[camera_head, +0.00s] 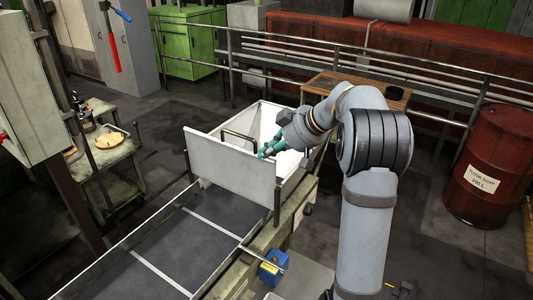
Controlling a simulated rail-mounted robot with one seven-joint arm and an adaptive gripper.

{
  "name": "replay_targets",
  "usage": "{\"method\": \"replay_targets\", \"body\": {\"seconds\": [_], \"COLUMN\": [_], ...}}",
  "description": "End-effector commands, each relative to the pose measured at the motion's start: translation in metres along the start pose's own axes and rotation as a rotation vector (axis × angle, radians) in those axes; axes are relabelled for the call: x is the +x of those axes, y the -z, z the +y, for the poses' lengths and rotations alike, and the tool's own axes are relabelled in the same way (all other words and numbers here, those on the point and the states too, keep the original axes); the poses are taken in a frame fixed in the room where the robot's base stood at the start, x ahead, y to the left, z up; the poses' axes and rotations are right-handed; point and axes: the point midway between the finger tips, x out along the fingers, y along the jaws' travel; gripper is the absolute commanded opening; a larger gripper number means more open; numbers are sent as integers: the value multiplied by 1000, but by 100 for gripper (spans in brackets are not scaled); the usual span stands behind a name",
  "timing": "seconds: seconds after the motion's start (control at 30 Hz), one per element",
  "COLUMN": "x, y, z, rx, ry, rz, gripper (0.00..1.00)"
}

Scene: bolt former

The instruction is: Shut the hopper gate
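The hopper is a pale, open-topped box (292,172) in the middle of the head view, above a dark chute. A broad white panel (225,163), which looks like its gate, stands upright across the chute end. A dark bar-shaped handle (239,134) shows at the panel's top edge. My gripper (262,154), with teal fingers, reaches in from the right over the hopper, close to the panel's top edge and right of the handle. I cannot tell whether it touches the panel. The finger gap is too small to read. My arm hides part of the hopper's right side.
The dark chute (185,240) runs toward the lower left. A blue box (272,268) sits on its right side. Metal railings (235,65) and a wooden table (360,90) stand behind. A red drum (487,170) is at right, a small cart (113,160) at left.

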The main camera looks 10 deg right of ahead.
Motion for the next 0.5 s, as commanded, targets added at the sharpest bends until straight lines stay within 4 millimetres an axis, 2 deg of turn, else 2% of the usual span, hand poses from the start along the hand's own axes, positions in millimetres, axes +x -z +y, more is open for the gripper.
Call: {"method": "replay_targets", "body": {"seconds": [0.03, 0.1, 0.33, 0.5], "x": [13, 22, 48, 58], "y": [-14, -22, -49, -59], "z": [0, -1, -1, -1], "rx": [0, 0, 1, 2], "ry": [2, 3, 3, 3], "rz": [-4, -4, -5, -4], "gripper": [0, 0, 0, 0]}}
